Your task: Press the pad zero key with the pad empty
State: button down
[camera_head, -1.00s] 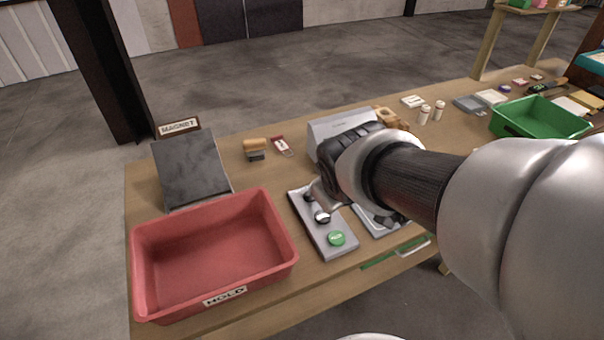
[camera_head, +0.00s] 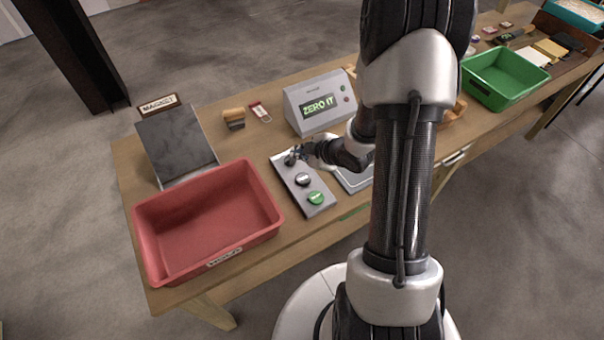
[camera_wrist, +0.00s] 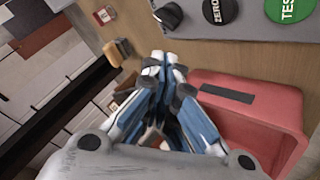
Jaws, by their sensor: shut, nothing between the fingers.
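The dark zero key (camera_head: 303,180) sits mid-strip on the grey control panel (camera_head: 287,170), between a dark knob and the green test key (camera_head: 317,198). In the wrist view the key reads ZERO (camera_wrist: 215,11), with TEST (camera_wrist: 291,9) to its right. My gripper (camera_head: 300,152) is by the panel's far end, near the knob, apart from the zero key. In the wrist view its fingers (camera_wrist: 165,58) are shut and empty. The pad (camera_head: 352,183) lies right of the panel; its visible part is bare, the rest hidden by my arm. The display box (camera_head: 318,106) reads "ZERO IT".
A red bin (camera_head: 215,245) labelled HOLD stands left of the panel. A dark sloped MAGNET plate (camera_head: 178,140) is behind it. A wooden-handled block (camera_head: 234,118) and red tag (camera_head: 260,112) lie left of the display. A green bin (camera_head: 505,78) stands farther right.

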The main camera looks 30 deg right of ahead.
aim_at(301, 180)
jog(key=shift+f, duration=0.1)
notch_tip(301, 180, down, 9)
jog(key=b, duration=0.7)
dwell(1.3)
jog(key=shift+f+b, duration=0.25)
jog(key=shift+b, duration=0.4)
jog(key=shift+f+b, duration=0.4)
dwell(0.6)
jog(key=shift+r+p, duration=0.65)
jog(key=shift+r, duration=0.2)
jog(key=shift+r, duration=0.1)
